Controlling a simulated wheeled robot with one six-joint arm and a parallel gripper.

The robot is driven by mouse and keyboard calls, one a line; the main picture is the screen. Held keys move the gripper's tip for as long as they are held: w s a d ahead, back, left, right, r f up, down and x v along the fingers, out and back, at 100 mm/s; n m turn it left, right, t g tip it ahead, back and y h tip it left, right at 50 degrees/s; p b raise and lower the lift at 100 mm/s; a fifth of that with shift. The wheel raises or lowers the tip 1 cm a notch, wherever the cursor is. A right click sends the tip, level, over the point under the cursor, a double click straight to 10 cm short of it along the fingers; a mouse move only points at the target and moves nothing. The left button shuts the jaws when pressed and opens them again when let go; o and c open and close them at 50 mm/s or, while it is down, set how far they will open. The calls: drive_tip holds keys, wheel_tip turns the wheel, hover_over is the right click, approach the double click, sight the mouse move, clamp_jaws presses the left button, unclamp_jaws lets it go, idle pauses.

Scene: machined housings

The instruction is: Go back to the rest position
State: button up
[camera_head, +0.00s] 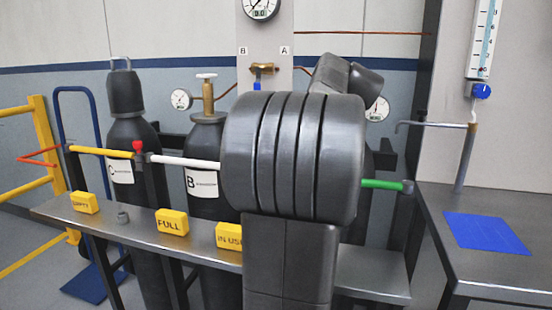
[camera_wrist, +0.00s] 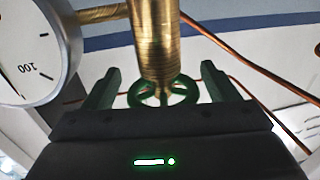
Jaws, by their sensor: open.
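In the wrist view my gripper (camera_wrist: 161,76) is open, with one dark finger on each side of a brass valve body (camera_wrist: 156,40). A green handwheel (camera_wrist: 162,93) on that valve sits between the fingers, with a visible gap on both sides. I see nothing held. In the head view my dark grey arm fills the middle and hides my gripper and the green handwheel. Cylinder C (camera_head: 135,150) and cylinder B (camera_head: 205,150), which has a white handwheel (camera_head: 206,76), stand upright to the left of my arm.
A pressure gauge (camera_wrist: 32,50) is close at left in the wrist view, with copper tubing (camera_wrist: 245,62) at right. A steel shelf (camera_head: 130,222) bears yellow blocks (camera_head: 171,222). A coloured bar (camera_head: 184,162) crosses the cylinders. At right is a bench (camera_head: 500,280) with a blue mat (camera_head: 486,233).

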drive_tip(key=p, duration=0.2)
drive_tip(key=h+p, duration=0.1)
drive_tip(key=p, duration=0.2)
drive_tip(key=shift+a+r, duration=0.15)
drive_tip(key=shift+r, duration=0.15)
drive_tip(key=shift+f+m+p, duration=0.25)
drive_tip(key=shift+m+p, duration=0.15)
drive_tip(key=shift+p, duration=0.55)
